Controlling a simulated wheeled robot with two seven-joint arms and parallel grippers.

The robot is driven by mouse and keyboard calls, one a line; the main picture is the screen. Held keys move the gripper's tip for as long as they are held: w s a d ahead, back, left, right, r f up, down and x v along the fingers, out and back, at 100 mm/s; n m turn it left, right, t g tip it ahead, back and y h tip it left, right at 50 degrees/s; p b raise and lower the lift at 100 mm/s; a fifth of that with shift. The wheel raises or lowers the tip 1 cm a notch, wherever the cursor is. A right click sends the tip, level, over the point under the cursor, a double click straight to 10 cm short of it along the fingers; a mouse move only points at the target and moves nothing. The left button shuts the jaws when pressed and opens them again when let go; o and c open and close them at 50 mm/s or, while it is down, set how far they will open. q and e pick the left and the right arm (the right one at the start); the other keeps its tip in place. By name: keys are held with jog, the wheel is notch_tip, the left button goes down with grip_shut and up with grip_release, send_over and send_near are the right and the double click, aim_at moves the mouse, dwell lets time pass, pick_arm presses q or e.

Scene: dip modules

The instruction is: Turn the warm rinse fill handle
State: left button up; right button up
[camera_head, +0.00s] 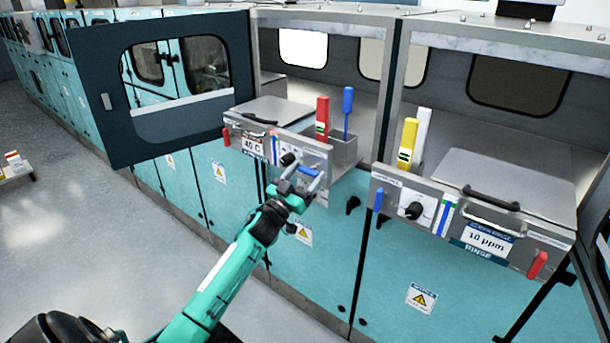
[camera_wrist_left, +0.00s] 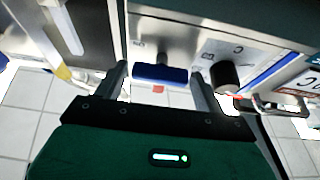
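A blue handle (camera_head: 309,171) sits on the grey front panel of the left module, the one with the 40 C display (camera_head: 252,147). In the left wrist view the blue handle (camera_wrist_left: 160,74) lies crosswise on a short metal stem. My left gripper (camera_head: 300,188) is at this panel. In the left wrist view its fingers (camera_wrist_left: 159,84) are open, one on each side of the blue handle, with a small gap at each end. A black round knob (camera_wrist_left: 225,76) is just beyond the right finger. My right gripper is not in view.
A red handle (camera_head: 226,135) is at the module's left end. A basin with red and blue upright handles (camera_head: 347,105) stands behind the panel. The right module (camera_head: 480,225) shows 10 ppm. An open dark door (camera_head: 122,110) stands at left. Grey floor lies left.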

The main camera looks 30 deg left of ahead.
pick_arm(q)
jog(key=c, duration=0.6)
jog(key=shift+c, duration=0.2)
